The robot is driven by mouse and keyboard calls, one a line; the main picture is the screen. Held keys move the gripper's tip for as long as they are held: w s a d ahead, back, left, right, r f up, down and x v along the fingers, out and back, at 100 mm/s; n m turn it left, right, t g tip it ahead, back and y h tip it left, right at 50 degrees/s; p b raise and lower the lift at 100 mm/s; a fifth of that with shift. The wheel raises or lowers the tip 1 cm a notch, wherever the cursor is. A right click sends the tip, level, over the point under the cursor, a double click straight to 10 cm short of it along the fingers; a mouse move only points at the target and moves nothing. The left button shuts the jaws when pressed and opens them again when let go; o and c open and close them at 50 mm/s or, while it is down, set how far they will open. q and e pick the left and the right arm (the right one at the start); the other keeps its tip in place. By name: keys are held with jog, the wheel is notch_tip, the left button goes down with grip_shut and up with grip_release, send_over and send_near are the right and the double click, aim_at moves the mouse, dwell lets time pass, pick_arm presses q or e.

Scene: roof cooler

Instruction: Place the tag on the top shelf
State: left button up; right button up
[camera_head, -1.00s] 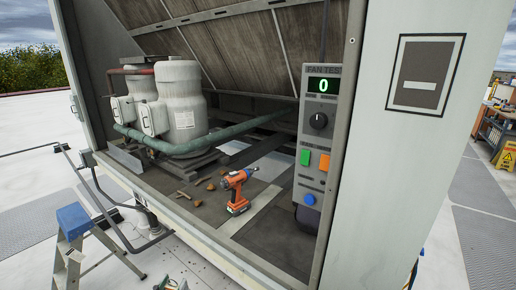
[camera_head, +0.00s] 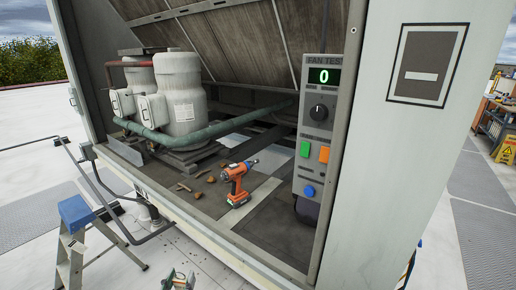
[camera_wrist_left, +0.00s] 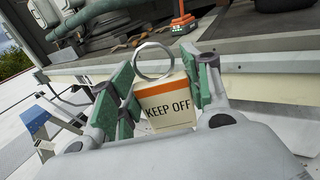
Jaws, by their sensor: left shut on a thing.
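A cream tag (camera_wrist_left: 166,108) with an orange band, the words KEEP OFF and a metal ring (camera_wrist_left: 153,61) on top is held in my left gripper (camera_wrist_left: 160,78). The green-padded fingers are shut on it from both sides, and it looks upright. In the head view only the tip of my left gripper (camera_head: 178,281) shows at the bottom edge, in front of and below the open cooler housing; the tag is hard to make out there. A shelf unit (camera_head: 492,128) with items on it stands far off at the right edge. My right gripper is out of view.
The cooler floor holds an orange drill (camera_head: 236,185), debris and grey compressors (camera_head: 182,100). A fan test panel (camera_head: 318,125) hangs at its right. A stepladder (camera_head: 75,240) stands at left. A yellow warning sign (camera_head: 506,152) is near the shelf unit. Open roof lies at right.

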pick_arm(q)
jog(key=shift+w+d+r+n+y, duration=0.15)
jog(key=shift+d+n+y, duration=0.15)
jog(key=shift+d+y, duration=0.25)
jog(key=shift+s+d+r+n+y, duration=0.1)
jog(key=shift+d+n+y, duration=0.25)
jog(key=shift+d, duration=0.4)
jog(key=shift+w+d+r, duration=0.1)
dwell(0.8)
